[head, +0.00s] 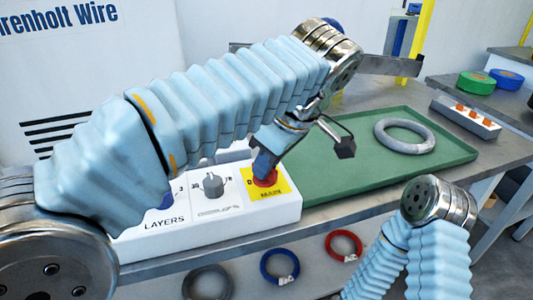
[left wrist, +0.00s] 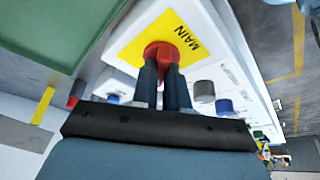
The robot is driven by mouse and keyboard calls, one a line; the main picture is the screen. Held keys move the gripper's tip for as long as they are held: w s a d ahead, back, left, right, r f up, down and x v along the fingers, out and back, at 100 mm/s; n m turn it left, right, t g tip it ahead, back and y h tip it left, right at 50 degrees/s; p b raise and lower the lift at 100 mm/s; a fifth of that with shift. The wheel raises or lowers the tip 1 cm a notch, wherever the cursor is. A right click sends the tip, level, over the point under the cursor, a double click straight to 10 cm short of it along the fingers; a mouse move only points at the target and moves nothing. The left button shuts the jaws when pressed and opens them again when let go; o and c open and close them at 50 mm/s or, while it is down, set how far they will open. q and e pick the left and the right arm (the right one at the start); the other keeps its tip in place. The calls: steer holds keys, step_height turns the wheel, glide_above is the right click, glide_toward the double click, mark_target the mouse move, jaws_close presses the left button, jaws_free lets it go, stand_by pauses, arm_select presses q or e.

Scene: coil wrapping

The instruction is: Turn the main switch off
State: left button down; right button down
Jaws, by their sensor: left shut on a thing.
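The main switch is a red knob (head: 265,178) on a yellow plate marked MAIN (head: 268,193), at the right end of the white control box (head: 225,215). My left gripper (head: 264,167) reaches down onto the knob from above. The left wrist view shows the red knob (left wrist: 160,52) between the two dark fingertips (left wrist: 164,72), which are shut on it. A "0" shows at the left of the plate in the head view; the knob's turned position is hidden by the fingers. My right gripper is out of view; only part of that arm shows at the lower right.
A grey knob (head: 213,186) stands left of the switch, beside the LAYERS label. A green tray (head: 440,160) with a grey coil (head: 405,149) lies behind. Red (head: 329,246) and blue (head: 266,268) rings are below the bench edge. Tape rolls (head: 475,84) sit at the far right.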

arm_select(q)
steer(key=n+g, duration=0.1)
steer(key=n, duration=0.1)
steer(key=n+g+p, duration=0.1)
steer(key=n, duration=0.2)
steer(key=shift+w+d+n+y, duration=0.1)
steer(key=shift+w+n+y, duration=0.1)
steer(key=shift+n+y, duration=0.15)
steer(key=n+g, duration=0.2)
steer(key=n, duration=0.3)
steer(key=shift+w, duration=0.1)
steer(key=c, duration=1.1)
jaws_free()
steer(key=shift+c, duration=0.2)
